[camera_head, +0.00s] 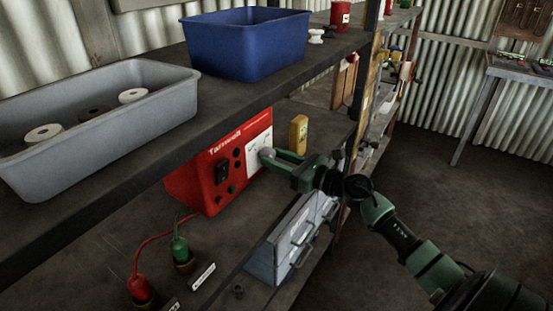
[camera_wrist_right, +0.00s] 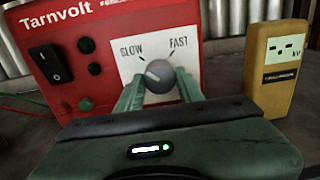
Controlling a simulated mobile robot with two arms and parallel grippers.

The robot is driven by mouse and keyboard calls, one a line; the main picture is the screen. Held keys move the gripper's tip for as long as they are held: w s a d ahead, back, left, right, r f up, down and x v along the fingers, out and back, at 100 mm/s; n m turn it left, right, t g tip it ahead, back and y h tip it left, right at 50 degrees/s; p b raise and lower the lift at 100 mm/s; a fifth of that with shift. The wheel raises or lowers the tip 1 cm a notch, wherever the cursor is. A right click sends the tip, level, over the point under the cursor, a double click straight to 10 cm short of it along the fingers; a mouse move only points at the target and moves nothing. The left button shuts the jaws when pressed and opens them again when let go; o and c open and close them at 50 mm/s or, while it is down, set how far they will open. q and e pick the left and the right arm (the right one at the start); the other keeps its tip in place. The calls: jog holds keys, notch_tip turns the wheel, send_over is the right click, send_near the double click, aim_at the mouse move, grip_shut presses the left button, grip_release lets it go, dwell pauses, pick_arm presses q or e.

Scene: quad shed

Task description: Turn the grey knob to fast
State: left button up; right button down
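The grey knob (camera_wrist_right: 159,76) is round and sits on a white plate on the front of a red Tarnvolt box (camera_head: 223,167). The plate reads SLOW at left and FAST at right. A light mark on the knob appears to point up and left, toward SLOW. My right gripper (camera_wrist_right: 160,84) has one green finger on each side of the knob. The fingers are very close to its sides; I cannot tell if they touch. In the head view the knob (camera_head: 266,154) is at my right fingertips (camera_head: 275,158). My left gripper is not in view.
A yellow meter (camera_wrist_right: 278,68) stands right of the box. Below my right arm is a grey drawer case (camera_head: 270,258). The upper shelf (camera_head: 235,95) holds a grey tub (camera_head: 150,120) and a blue bin (camera_head: 245,50).

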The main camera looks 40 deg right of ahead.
jog(key=shift+m, duration=0.3)
jog(key=m+p, duration=0.2)
jog(key=shift+r+m, duration=0.15)
jog(key=shift+m, duration=0.15)
jog(key=m+p, duration=0.3)
jog(key=m, duration=0.2)
jog(key=m+p, duration=0.3)
jog(key=m, duration=0.2)
jog(key=shift+r+m, duration=0.1)
jog(key=shift+m, duration=0.2)
jog(key=shift+m+p, duration=1.1)
jog(key=shift+m, duration=0.8)
jog(key=c, duration=0.9)
grip_release()
jog(key=shift+d+f, duration=0.1)
jog(key=shift+f, duration=0.1)
jog(key=shift+s+g, duration=0.1)
jog(key=shift+g, duration=0.2)
